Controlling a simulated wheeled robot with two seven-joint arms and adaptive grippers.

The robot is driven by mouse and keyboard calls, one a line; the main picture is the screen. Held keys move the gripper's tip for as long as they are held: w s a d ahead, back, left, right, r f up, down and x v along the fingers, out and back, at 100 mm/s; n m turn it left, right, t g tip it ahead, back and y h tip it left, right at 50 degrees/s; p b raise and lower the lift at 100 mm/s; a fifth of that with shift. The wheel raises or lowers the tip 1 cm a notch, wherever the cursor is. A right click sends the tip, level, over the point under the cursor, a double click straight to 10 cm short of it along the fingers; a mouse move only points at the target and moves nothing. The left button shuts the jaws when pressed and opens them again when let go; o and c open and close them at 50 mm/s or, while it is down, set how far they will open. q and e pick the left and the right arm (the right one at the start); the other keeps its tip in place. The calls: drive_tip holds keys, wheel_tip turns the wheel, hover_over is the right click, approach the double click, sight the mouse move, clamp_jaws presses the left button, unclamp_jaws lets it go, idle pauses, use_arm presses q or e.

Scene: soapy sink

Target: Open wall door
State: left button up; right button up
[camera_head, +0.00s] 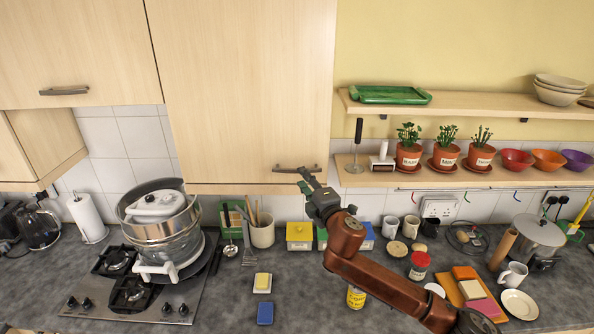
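The tall pale wood wall door (245,90) hangs above the counter at the centre and looks shut. Its dark bar handle (290,169) is near the lower right corner. My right gripper (306,178) comes up from the lower right, with its fingertips at the right part of the handle. They overlap the handle in this view. I cannot tell whether they touch it or are closed around it. My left gripper is not in view.
Another wall door with a handle (64,91) is to the left. Right of the door, shelves hold a green tray (390,94), potted herbs (447,155) and bowls (548,159). Below are stacked pots (160,226) on the hob and a utensil crock (262,233).

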drive_tip(key=shift+p+x, duration=0.6)
drive_tip(key=shift+x, duration=2.25)
drive_tip(key=shift+c, duration=0.4)
clamp_jaws()
